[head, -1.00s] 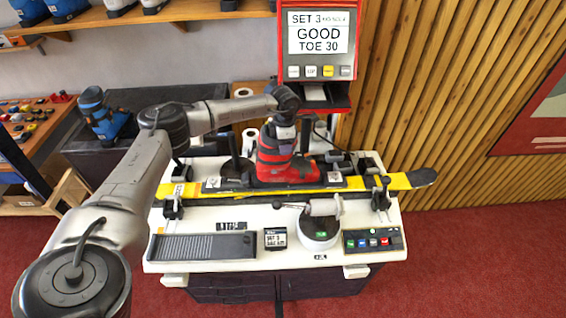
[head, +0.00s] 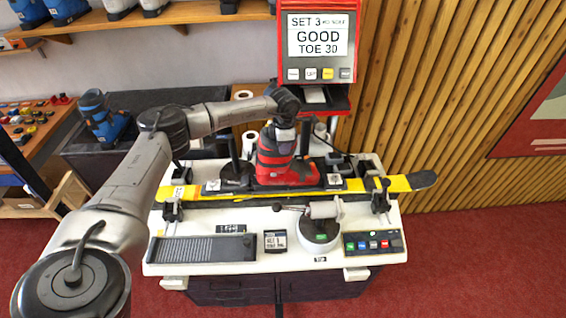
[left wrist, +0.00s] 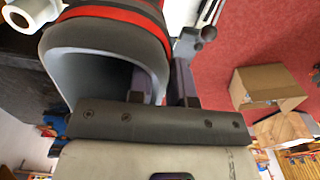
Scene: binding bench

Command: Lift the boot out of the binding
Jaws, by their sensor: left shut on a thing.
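The red and black boot (head: 280,160) stands upright on the yellow ski (head: 400,184), its sole at the binding (head: 330,182). I see no clear gap under it. My left gripper (head: 284,120) comes down from above and is shut on the boot's upper cuff. In the left wrist view the boot (left wrist: 105,45) fills the upper left, its grey inside showing. The dark fingers of my left gripper (left wrist: 167,85) are at the cuff's edge; their exact contact is partly hidden. My right gripper is not in view.
The ski lies across a white bench (head: 210,215) with a ridged pad (head: 200,248), a round device with a lever (head: 318,232) and a button panel (head: 373,243) in front. A red display (head: 318,40) reading GOOD TOE 30 stands behind. A blue boot (head: 103,118) stands at left.

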